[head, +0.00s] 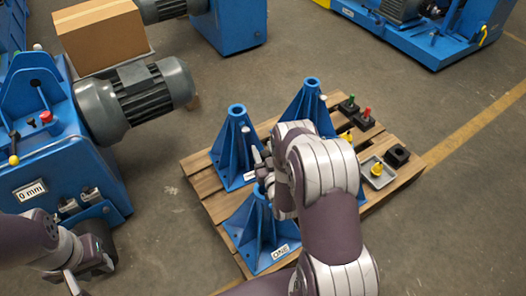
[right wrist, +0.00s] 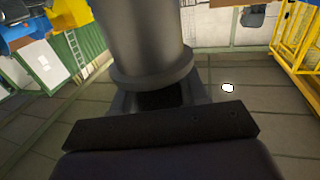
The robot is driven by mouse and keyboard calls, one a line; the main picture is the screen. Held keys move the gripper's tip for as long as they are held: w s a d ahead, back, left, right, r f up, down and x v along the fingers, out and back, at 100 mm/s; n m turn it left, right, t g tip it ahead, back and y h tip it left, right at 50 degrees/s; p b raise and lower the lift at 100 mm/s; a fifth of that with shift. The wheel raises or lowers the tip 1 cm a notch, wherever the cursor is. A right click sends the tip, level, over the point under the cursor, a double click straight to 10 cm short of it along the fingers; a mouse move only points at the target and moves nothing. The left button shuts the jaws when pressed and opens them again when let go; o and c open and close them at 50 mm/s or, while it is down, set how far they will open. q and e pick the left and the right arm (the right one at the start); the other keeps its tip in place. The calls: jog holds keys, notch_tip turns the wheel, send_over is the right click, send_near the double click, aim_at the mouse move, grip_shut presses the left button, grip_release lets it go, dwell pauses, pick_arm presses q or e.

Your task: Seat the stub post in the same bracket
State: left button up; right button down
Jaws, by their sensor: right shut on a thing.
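My right gripper (head: 264,172) is just above the front bracket's top, and my right arm hides part of the scene. In the right wrist view, a grey flanged cylinder (right wrist: 150,45), seemingly the stub post, stands at the shut jaws. Whether it touches the bracket is hidden. My left gripper (head: 90,275) is low at the left, apparently open and empty.
Small black blocks with green (head: 349,104) and red (head: 366,119) tops, a grey tray (head: 379,175) with a yellow piece, and a black block (head: 397,155) lie at the pallet's right. A blue machine with a grey motor (head: 135,98) stands left. Floor in front is clear.

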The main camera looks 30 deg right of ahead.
jog(key=shift+w+f+b, duration=0.1)
jog(key=shift+f+b, duration=2.2)
jog(key=shift+f, duration=0.3)
notch_tip(320, 180, down, 10)
jog(key=b, duration=0.9)
dwell(3.3)
jog(key=c, duration=0.5)
grip_release()
